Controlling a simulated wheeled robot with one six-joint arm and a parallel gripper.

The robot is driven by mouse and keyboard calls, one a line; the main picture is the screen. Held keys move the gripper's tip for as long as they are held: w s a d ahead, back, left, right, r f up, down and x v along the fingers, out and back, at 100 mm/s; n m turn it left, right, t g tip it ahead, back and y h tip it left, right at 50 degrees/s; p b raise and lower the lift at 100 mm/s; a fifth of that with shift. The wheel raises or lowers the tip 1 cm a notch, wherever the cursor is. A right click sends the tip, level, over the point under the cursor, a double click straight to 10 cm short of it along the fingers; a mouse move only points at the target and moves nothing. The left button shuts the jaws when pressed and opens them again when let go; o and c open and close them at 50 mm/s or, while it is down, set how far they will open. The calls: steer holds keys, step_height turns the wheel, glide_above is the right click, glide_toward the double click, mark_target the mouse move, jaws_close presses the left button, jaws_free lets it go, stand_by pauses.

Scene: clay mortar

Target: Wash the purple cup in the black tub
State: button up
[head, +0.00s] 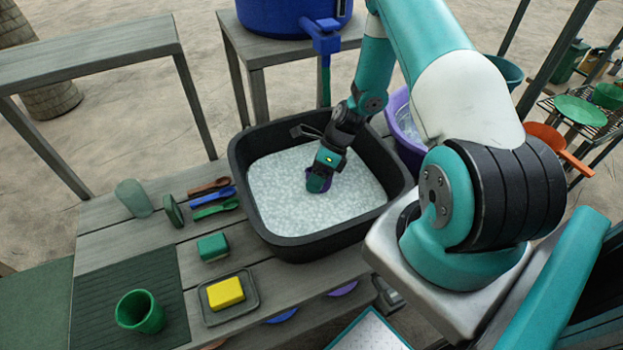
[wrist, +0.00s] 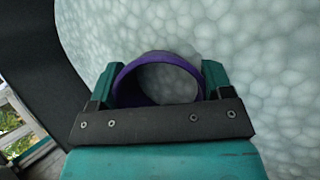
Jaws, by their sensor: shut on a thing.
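The black tub (head: 290,249) stands on the wooden bench and is filled with whitish, foamy water (head: 285,205). My gripper (head: 318,180) reaches down inside the tub, near its middle. It is shut on the purple cup (head: 325,172), which is at the foam surface; how deep it sits I cannot tell. In the wrist view the cup's purple rim (wrist: 160,59) shows as a ring between my two teal fingers, with foam around it. The lower part of the cup is hidden. The tub's dark wall (wrist: 55,85) shows at the left of the wrist view.
Left of the tub lie brown, blue and green utensils (head: 213,195), a green sponge (head: 213,247), and a yellow block (head: 225,293) on a tray. A green cup (head: 140,312) stands on a ribbed mat (head: 95,290). A blue container with a tap (head: 325,38) stands behind. A purple tub (head: 400,130) is at right.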

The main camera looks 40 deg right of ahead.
steer(key=shift+d, duration=0.25)
steer(key=shift+w+a, duration=0.25)
steer(key=shift+a, duration=0.95)
steer(key=shift+s+d, duration=0.15)
steer(key=shift+d, duration=0.45)
step_height(320, 180, up, 20)
steer(key=p, duration=1.6)
steer(key=shift+f+p, duration=0.15)
steer(key=shift+p, duration=0.25)
steer(key=shift+f, duration=0.15)
